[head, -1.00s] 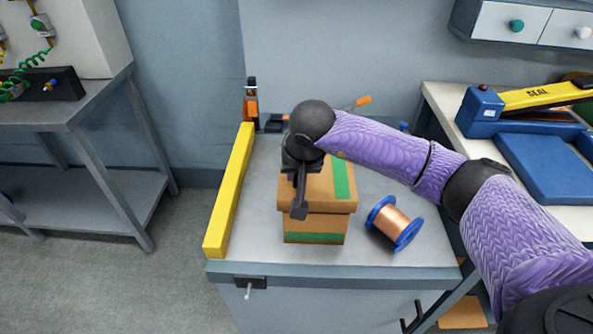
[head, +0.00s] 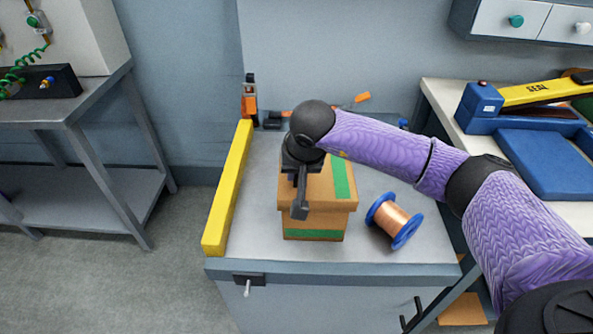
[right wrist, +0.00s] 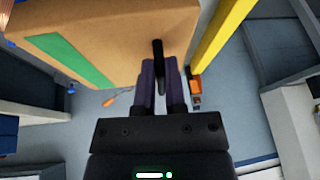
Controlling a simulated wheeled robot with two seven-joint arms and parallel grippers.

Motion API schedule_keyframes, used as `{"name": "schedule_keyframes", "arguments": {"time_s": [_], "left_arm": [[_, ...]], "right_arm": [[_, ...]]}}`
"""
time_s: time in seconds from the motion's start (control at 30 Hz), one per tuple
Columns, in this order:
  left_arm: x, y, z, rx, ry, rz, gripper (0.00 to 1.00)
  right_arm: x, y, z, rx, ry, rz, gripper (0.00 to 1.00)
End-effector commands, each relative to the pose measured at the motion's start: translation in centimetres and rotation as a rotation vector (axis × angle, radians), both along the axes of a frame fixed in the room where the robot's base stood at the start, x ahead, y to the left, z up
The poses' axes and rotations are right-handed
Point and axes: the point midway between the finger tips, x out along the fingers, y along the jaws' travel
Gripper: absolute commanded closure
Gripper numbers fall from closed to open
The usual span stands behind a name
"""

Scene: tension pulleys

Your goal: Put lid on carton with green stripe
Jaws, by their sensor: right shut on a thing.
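The brown cardboard lid (head: 328,190) has a green stripe across its top and sits over the open side of the carton (head: 314,228), which has a green stripe low on its front. The lid looks roughly lined up with the carton, its edges slightly wider; I cannot tell whether it is fully seated. My left gripper is not in view.
A yellow bar (head: 228,188) lies along the bench's left edge. A blue spool of copper wire (head: 394,220) lies right of the carton. An orange-and-black tool (head: 250,102) and an orange-handled tool (head: 362,98) are at the back. The bench front (head: 380,250) is clear.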

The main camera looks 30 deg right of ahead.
Motion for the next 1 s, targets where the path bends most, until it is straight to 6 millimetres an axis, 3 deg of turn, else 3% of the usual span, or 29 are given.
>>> {"name": "schedule_keyframes", "arguments": {"time_s": [0.6, 1.0], "left_arm": [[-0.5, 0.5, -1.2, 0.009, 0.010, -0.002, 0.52], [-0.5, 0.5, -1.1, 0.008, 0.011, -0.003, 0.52]], "right_arm": [[0.0, 0.0, -1.7, 0.000, 0.001, 0.000, 1.00], [-0.1, 0.0, -1.7, 0.001, 0.002, 0.000, 1.00]]}}
